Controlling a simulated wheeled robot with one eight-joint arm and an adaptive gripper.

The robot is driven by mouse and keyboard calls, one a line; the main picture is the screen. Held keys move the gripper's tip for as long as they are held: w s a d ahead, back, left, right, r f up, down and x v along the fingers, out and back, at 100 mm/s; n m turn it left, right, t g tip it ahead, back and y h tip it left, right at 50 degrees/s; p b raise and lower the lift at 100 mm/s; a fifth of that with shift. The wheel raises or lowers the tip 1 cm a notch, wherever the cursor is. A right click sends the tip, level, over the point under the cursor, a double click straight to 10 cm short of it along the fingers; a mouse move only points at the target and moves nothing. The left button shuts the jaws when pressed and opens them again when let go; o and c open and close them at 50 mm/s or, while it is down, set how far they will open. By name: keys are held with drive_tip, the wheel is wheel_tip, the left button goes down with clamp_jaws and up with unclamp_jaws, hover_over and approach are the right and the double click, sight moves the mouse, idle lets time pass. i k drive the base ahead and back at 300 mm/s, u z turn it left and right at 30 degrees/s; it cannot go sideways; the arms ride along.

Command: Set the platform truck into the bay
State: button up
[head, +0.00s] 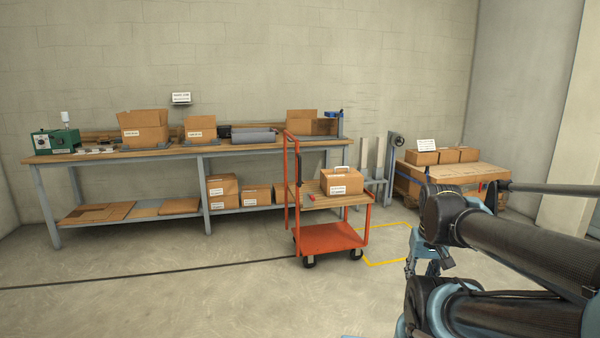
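The platform truck (330,239) is an orange-red cart in the middle of the head view, with a wooden upper deck, a lower orange deck, dark casters and a tall push handle on its left side. A brown carton (342,183) with a white label and a white handle sits on its upper deck, with a small red item beside it. The bay (385,263) is a yellow outline on the floor just right of and behind the truck, and the truck stands at its left edge. My arm fills the lower right and hides part of the bay's right side.
A long workbench (180,150) with cartons and a green machine (55,143) runs along the back wall. A dark line (150,277) crosses the floor. The floor at front left is clear.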

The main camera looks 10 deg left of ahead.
sight(310, 240)
drive_tip(key=u, duration=0.5)
drive_tip(key=i, duration=1.8)
drive_tip(key=z, duration=0.2)
